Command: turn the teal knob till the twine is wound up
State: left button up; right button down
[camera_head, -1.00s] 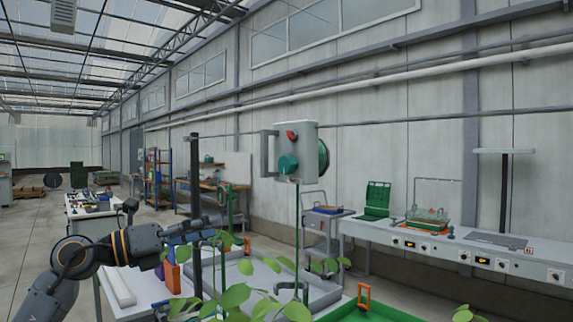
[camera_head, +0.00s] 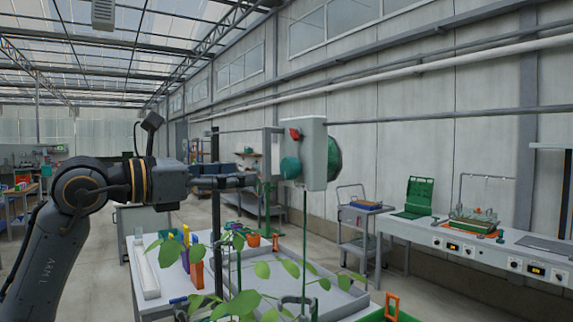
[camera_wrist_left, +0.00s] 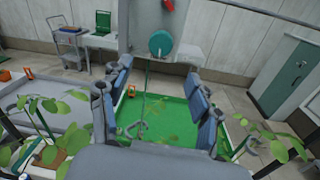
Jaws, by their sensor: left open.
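The teal knob (camera_head: 290,168) is on the front of a grey box (camera_head: 316,150) held up in mid-view, below a small red part (camera_head: 295,134). A green round reel (camera_head: 334,158) shows at the box's far side. My left gripper (camera_head: 252,181) points at the box from the left, just short of the knob. In the left wrist view, the knob (camera_wrist_left: 160,43) is beyond and between the two open fingers (camera_wrist_left: 158,92), apart from both. A thin green line (camera_wrist_left: 147,78) hangs below the knob; I cannot tell how much twine is wound. My right gripper is not in view.
Leafy plants (camera_head: 262,270) stand in front below the box, near a grey tray (camera_head: 335,301). A green tray (camera_wrist_left: 175,118) lies under the fingers in the left wrist view. A long bench (camera_head: 480,245) runs along the right wall.

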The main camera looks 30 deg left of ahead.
aim_at(285, 171)
pick_arm(q)
jog(key=p+x, duration=0.3)
jog(key=x, duration=0.7)
jog(key=shift+r+p, duration=0.1)
jog(key=shift+p, duration=0.25)
jog(key=shift+w+d, duration=0.1)
jog(key=shift+w, duration=0.2)
jog(key=shift+w+d, duration=0.1)
jog(key=shift+w, duration=0.1)
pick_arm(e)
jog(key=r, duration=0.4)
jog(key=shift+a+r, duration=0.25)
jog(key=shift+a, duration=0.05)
pick_arm(q)
jog(key=c, duration=1.2)
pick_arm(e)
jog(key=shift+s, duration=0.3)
